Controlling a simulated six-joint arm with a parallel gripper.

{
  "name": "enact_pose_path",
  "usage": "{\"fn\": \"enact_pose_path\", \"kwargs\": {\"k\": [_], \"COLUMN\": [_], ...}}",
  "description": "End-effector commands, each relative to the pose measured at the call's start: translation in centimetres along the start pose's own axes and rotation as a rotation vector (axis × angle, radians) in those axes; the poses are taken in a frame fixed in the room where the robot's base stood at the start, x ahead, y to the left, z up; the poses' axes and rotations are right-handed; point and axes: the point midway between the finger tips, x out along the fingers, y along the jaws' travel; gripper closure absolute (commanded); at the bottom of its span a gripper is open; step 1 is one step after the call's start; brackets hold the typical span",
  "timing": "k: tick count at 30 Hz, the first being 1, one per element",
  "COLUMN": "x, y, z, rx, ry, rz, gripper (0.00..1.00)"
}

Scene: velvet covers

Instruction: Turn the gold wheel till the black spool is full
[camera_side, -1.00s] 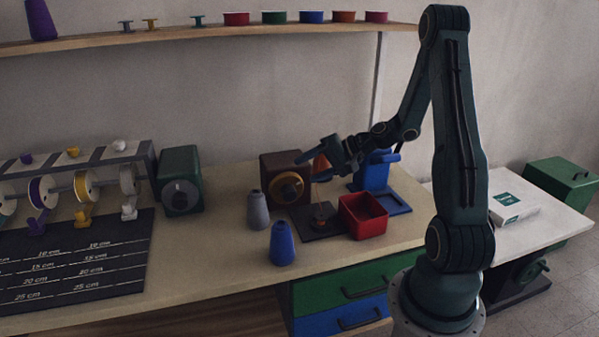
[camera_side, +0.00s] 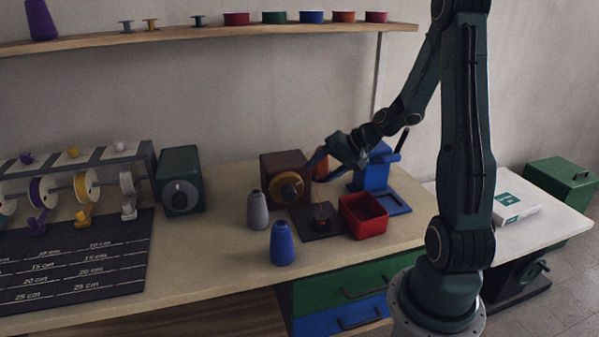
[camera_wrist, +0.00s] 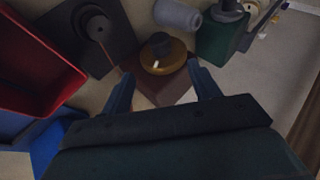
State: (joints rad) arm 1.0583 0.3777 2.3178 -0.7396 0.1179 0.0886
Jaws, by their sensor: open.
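The gold wheel (camera_side: 287,187) is on the front of a brown box (camera_side: 269,170). In the wrist view the gold wheel (camera_wrist: 172,62), with a dark knob (camera_wrist: 158,42), lies just ahead of my fingertips. The black spool (camera_side: 322,214) sits on a dark plate (camera_side: 306,231) in front of the box. The spool (camera_wrist: 97,27) also shows at upper left of the wrist view. An orange thread runs down to it. How full it is I cannot tell. My gripper (camera_side: 317,168) is open and empty; its fingers (camera_wrist: 159,76) straddle the box's edge in the wrist view, apart from the wheel.
A red bin (camera_side: 363,218) and a blue stand (camera_side: 374,176) are close on the right. A grey cone (camera_side: 258,212) and a blue cone (camera_side: 282,245) stand at front left. An orange cone (camera_side: 321,160) is partly behind my gripper. A green box (camera_side: 181,180) stands further left.

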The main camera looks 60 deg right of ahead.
Motion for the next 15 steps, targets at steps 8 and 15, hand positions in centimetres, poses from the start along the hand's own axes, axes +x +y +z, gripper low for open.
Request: {"fn": "enact_pose_path", "kwargs": {"k": [8,15], "x": [3.3,6.4], "y": [-0.1,-0.1], "z": [0.1,0.1], "rx": [-0.001,-0.002], "ry": [-0.004,-0.002], "rz": [-0.001,-0.002], "gripper": [0.39,0.39]}}
